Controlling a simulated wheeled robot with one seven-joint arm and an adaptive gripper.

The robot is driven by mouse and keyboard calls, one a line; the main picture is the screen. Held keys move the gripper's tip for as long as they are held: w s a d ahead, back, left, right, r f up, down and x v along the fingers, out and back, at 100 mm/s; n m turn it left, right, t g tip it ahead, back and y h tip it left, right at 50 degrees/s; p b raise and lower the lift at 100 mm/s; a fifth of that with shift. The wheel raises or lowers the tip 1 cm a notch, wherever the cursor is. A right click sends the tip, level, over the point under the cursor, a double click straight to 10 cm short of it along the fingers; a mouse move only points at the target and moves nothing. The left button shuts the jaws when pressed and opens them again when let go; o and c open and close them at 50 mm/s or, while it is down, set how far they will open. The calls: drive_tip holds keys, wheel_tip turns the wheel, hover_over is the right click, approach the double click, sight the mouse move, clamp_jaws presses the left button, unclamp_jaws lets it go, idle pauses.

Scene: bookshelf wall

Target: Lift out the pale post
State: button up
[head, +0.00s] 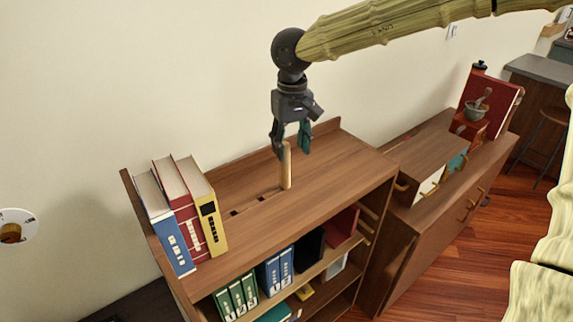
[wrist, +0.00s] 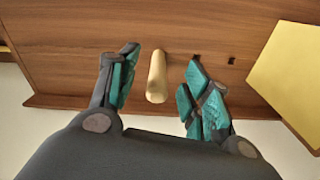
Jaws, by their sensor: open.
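The pale post (head: 286,166) stands upright on the wooden top of the bookshelf (head: 335,160), toward its back. My gripper (head: 291,150) is just above it in the head view, pointing down, with its fingers spread. In the wrist view the pale post (wrist: 157,77) shows between the two teal-padded fingers of my gripper (wrist: 158,85). There is a gap on each side, and neither finger appears to touch it. The post's foot meets the wood; how deep it sits is hidden.
Small dark holes (head: 234,212) lie in the top left of the post. Upright books (head: 187,205) stand at the shelf's left end. A raised back edge and the wall are close behind. A lower cabinet (head: 432,205) stands to the right. The top right of the post is clear.

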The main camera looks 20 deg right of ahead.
sight(285, 170)
drive_tip(key=f, duration=0.2)
drive_tip(key=w+f+p, duration=0.1)
drive_tip(key=f, duration=0.1)
drive_tip(key=w+f+p, duration=0.1)
drive_tip(key=f, duration=0.1)
drive_tip(key=shift+a+f, duration=0.2)
drive_tip(key=shift+a, duration=0.15)
drive_tip(key=shift+s, duration=0.2)
drive_tip(key=shift+w+f, duration=0.4)
drive_tip(key=shift+w, duration=0.35)
drive_tip(key=c, duration=0.3)
drive_tip(key=shift+s+r, duration=0.25)
drive_tip(key=shift+s, duration=0.2)
clamp_jaws()
drive_tip(key=shift+w+f, duration=0.1)
drive_tip(key=shift+w, duration=0.1)
